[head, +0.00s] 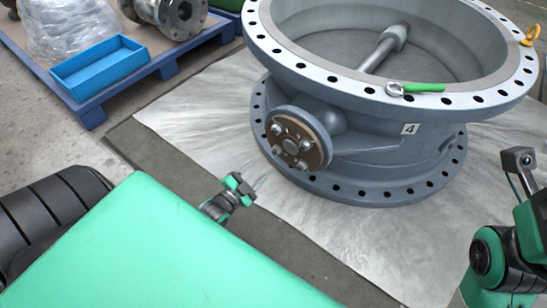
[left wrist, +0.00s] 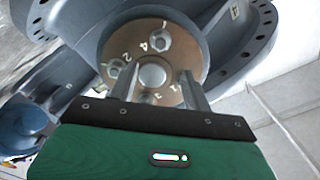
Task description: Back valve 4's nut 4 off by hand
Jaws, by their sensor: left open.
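Valve 4 is a large grey-blue ring body (head: 365,110) with a small "4" plate. On its side is a round brown cover (head: 293,140) with nuts around a central shaft end. In the left wrist view the brown cover (left wrist: 185,45) carries engraved numbers, and nut 4 (left wrist: 160,41) sits beside the "4" near the top. My left gripper (head: 258,184) is in front of and below the cover in the head view. Its fingers (left wrist: 160,76) are open, nothing between them, pointing at the cover's middle below nut 4. The lower nuts are partly hidden by the gripper.
A green-handled wrench (head: 418,87) lies on the valve's top flange. A yellow lifting eye (head: 529,36) is at the right rim. A blue tray (head: 100,68) stands on a blue pallet at left. Grey sheet (head: 210,115) covers the floor around the valve.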

